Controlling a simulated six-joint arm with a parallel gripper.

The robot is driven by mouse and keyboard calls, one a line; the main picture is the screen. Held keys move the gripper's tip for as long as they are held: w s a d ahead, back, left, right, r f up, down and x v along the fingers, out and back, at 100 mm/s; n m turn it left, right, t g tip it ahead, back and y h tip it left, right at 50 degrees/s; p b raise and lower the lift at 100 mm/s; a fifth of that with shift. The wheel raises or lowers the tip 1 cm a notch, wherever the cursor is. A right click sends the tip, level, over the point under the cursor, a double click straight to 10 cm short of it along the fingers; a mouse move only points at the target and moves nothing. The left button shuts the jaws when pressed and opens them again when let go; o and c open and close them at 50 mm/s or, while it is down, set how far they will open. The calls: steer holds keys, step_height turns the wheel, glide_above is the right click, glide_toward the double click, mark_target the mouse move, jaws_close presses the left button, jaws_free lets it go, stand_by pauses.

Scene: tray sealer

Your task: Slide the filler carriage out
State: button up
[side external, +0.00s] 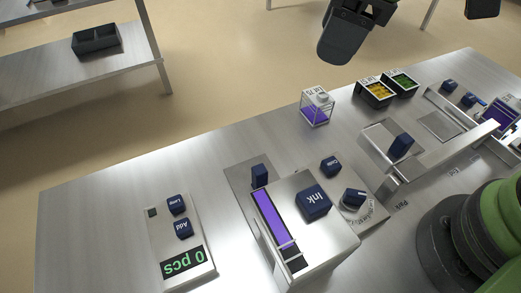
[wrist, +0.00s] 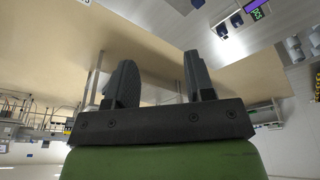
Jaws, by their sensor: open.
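My gripper (side external: 345,38) hangs above the far edge of the table, high and apart from everything on it. In the wrist view my gripper (wrist: 160,72) is open, with nothing between its two dark fingers. A metal housing (side external: 325,240) with a purple window and a blue block marked Ink (side external: 314,202) stands at front centre. A small upright blue block (side external: 260,175) is behind it. Another upright blue block (side external: 401,145) sits at a metal frame (side external: 445,153) on the right. No label tells me which part is the filler carriage.
A clear box with purple contents (side external: 316,107) and two dark bins, of yellow (side external: 375,92) and green (side external: 400,83) pieces, stand near the far edge. A counter panel (side external: 182,245) reads 0 pcs at left. The table (side external: 90,220) is bare at far left.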

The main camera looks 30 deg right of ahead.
steer(key=a+f+n+g+h, duration=0.1)
steer(key=a+f+n, duration=0.3)
steer(key=a+f, duration=0.25)
steer(key=n+g+h, duration=0.1)
steer(key=n, duration=0.3)
glide_above(260, 169)
step_height(260, 169, down, 6)
steer(key=shift+f, duration=0.25)
step_height(260, 169, down, 10)
steer(key=shift+r, duration=0.15)
steer(key=shift+c, duration=0.2)
